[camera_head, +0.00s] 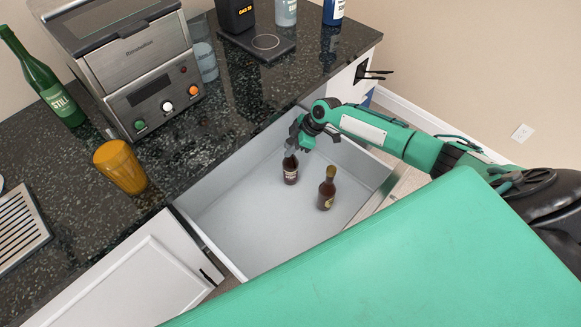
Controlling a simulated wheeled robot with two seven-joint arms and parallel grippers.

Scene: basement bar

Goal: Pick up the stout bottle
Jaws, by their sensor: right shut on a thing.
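Two small brown bottles are in the open grey drawer. The left one, a dark bottle (290,172) with a pale label, is upright under my right gripper (291,150), which is shut on its neck. The label is too small to read, so I cannot tell for sure that it is the stout bottle. I cannot tell whether its base touches the drawer floor. My left gripper is not in view.
The drawer's wall (209,243) surrounds the bottles; its floor is clear to the left. On the dark counter stand an orange glass (120,167), a toaster oven (135,60), a green bottle (43,80) and a black scale (262,42). A white cabinet door (125,280) is at lower left.

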